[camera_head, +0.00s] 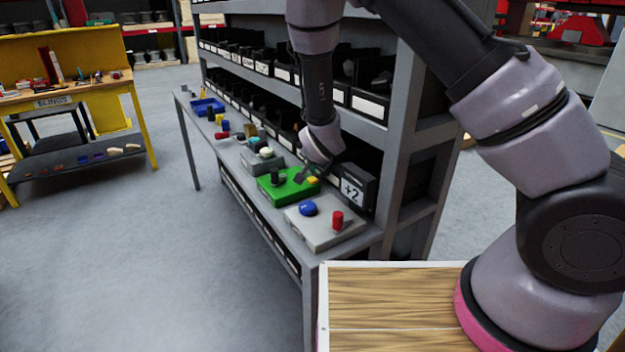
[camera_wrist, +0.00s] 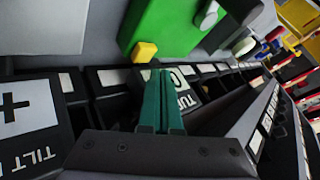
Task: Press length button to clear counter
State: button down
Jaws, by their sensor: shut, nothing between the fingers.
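A green control box (camera_head: 283,189) stands on the bench, with a yellow button (camera_head: 312,181) and a dark knob. It shows in the wrist view too (camera_wrist: 160,22), with the yellow button (camera_wrist: 145,51) at its edge. My gripper (camera_wrist: 160,72) is shut and empty, its green fingertips close to the yellow button; I cannot tell whether they touch. In the head view my gripper (camera_head: 305,173) is over the green box. A dark display (camera_head: 357,188) reads +2; in the wrist view it is labelled TILT (camera_wrist: 22,108). A display labelled TURN (camera_wrist: 182,86) is partly hidden by my fingers. No label reading length is legible.
A grey box (camera_head: 324,228) with a blue button (camera_head: 308,208) and a red knob (camera_head: 337,219) is nearer. Another grey box (camera_head: 258,162) with a pale button is farther along. A shelf rack (camera_head: 398,135) with bins rises behind. The aisle floor at left is clear.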

aim_at(312, 181)
jog(key=shift+r, duration=2.15)
